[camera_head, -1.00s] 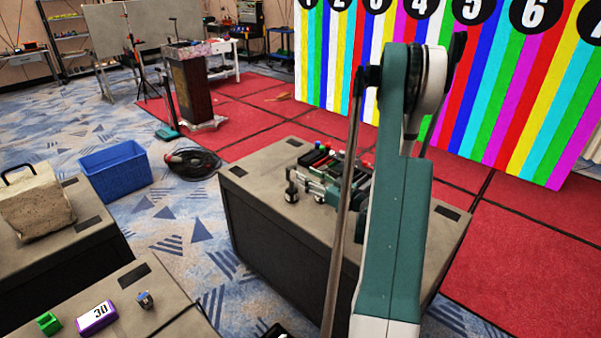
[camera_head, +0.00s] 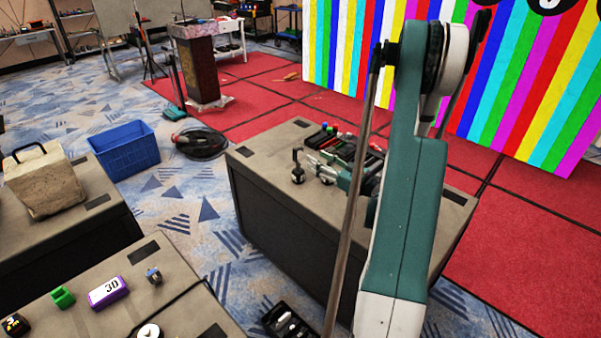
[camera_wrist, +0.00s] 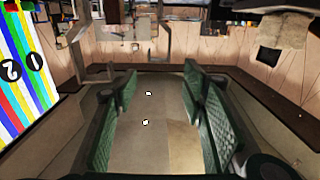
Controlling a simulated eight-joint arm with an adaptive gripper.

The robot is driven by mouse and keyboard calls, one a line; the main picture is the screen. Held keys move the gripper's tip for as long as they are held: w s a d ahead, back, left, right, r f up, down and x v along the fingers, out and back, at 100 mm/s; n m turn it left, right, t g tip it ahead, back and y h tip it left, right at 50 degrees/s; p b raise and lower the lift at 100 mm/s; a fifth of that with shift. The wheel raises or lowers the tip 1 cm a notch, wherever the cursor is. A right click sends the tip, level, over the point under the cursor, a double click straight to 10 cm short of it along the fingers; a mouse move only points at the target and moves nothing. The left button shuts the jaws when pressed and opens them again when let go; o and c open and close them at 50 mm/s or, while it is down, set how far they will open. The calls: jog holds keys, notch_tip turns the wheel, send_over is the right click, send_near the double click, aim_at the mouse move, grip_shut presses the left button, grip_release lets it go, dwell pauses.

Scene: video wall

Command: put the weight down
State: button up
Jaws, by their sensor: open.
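A tan bag with a black handle (camera_head: 45,185), which may be the weight, stands on the left case. A tan shape with a dark top, possibly this bag, shows at the upper right of the wrist view (camera_wrist: 283,38). My gripper (camera_head: 312,172) is low over the middle case (camera_head: 262,165), partly hidden by my arm.
Dark tools with coloured ends (camera_head: 335,143) lie on the middle case behind my gripper. The near case holds a green block (camera_head: 62,298), a purple box marked 30 (camera_head: 108,292) and a small grey-blue piece (camera_head: 153,276). A blue bin (camera_head: 125,152) and coiled cable (camera_head: 203,143) are on the floor.

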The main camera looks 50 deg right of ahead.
jog(key=w+a+r+g+y, duration=0.1)
jog(key=w+a+r+g, duration=0.2)
jog(key=a, duration=0.5)
jog(key=w+a+r+y, duration=0.25)
jog(key=w+a, duration=0.25)
jog(key=a, duration=0.3)
jog(key=s+a+r+g, duration=0.1)
jog(key=a+r+g, duration=0.1)
jog(key=a, duration=0.7)
jog(key=s+a+r+g, duration=0.1)
jog(key=a+r+g, duration=0.15)
jog(key=a, duration=0.65)
jog(key=s+a+r+g, duration=0.25)
jog(key=s+a, duration=0.65)
jog(key=a, duration=0.6)
jog(key=s+a+r+h, duration=0.1)
jog(key=s+a, duration=0.2)
jog(key=s, duration=0.5)
jog(key=s+a+h, duration=0.2)
jog(key=s+a, duration=0.2)
jog(key=s, duration=0.4)
jog(key=shift+r+g, duration=0.4)
